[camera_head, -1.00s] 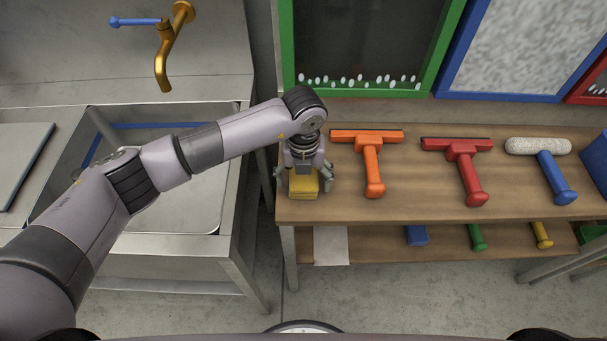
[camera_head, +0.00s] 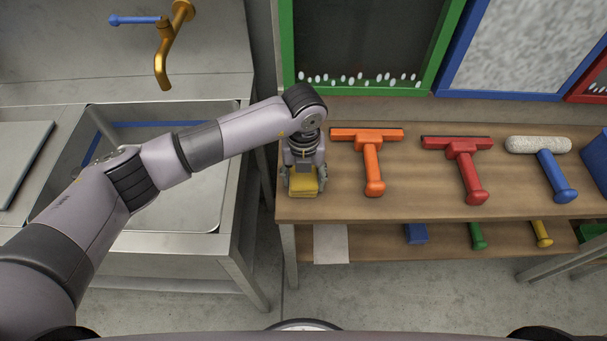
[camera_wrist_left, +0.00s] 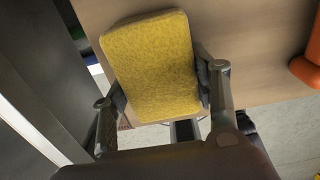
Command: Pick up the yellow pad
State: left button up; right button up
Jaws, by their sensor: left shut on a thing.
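The yellow pad (camera_head: 304,186) is at the left end of the wooden table's top. My left gripper (camera_head: 304,184) is over it, pointing down, with its fingers shut on the pad's two sides. In the left wrist view the yellow pad (camera_wrist_left: 150,65) lies between the two fingertips of the left gripper (camera_wrist_left: 158,92), its broad textured face toward the camera. I cannot tell whether the pad still touches the tabletop. My right gripper is not in view.
An orange squeegee (camera_head: 371,160), a red squeegee (camera_head: 461,165) and a roller with a blue handle (camera_head: 553,172) lie right of the pad on the table (camera_head: 420,205). A metal sink (camera_head: 180,200) is at left. A lower shelf (camera_head: 380,252) holds several items.

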aim_at(303, 175)
pick_arm(q)
notch_tip(303, 175, up, 20)
jog(key=b, duration=0.2)
jog(key=shift+b, duration=0.35)
jog(key=o, duration=0.6)
jog(key=shift+c, duration=0.2)
jog(key=c, duration=0.5)
